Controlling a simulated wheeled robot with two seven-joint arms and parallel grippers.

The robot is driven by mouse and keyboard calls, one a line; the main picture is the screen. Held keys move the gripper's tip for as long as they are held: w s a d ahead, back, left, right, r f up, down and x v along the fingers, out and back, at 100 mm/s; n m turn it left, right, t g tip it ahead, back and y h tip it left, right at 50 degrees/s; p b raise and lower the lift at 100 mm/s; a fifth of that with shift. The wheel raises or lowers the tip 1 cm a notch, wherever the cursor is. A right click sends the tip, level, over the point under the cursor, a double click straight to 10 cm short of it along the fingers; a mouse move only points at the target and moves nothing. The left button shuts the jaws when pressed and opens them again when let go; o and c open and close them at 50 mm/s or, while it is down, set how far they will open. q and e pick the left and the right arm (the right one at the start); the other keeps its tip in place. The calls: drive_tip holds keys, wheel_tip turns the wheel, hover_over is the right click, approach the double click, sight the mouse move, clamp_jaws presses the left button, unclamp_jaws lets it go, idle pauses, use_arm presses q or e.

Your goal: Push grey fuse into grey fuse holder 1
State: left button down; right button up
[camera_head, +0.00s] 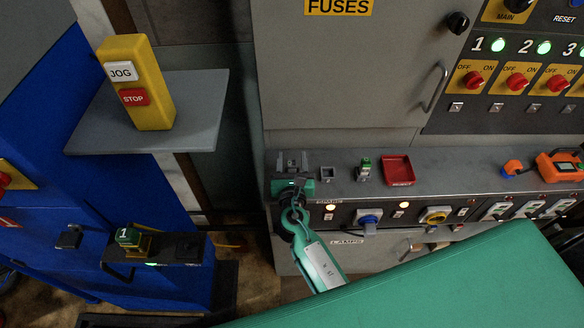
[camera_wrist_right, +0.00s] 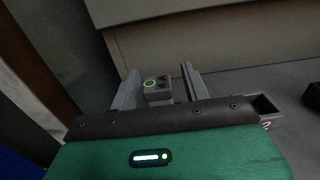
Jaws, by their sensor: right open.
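The grey fuse (camera_wrist_right: 157,92) is a small grey block with a green ring on its top, in the right wrist view. My right gripper (camera_wrist_right: 160,88) is open, with one finger on each side of the fuse; a gap shows at least on the right side. In the head view my right gripper (camera_head: 291,158) is over the left end of the grey ledge and largely covers the fuse. Fuse holder 1 is hidden under the fuse and gripper, so how deep the fuse sits cannot be told. My left gripper is not in view.
An empty square holder (camera_head: 327,174) sits just right of the gripper. Beyond it are a holder with a green-topped fuse (camera_head: 365,168) and a red tray (camera_head: 397,170). The cabinet wall (camera_head: 345,75) rises behind the ledge (camera_head: 440,170). A yellow JOG/STOP box (camera_head: 137,85) stands left.

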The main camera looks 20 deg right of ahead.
drive_tip(key=shift+c, duration=1.4)
clamp_jaws()
drive_tip(key=shift+r, duration=0.1)
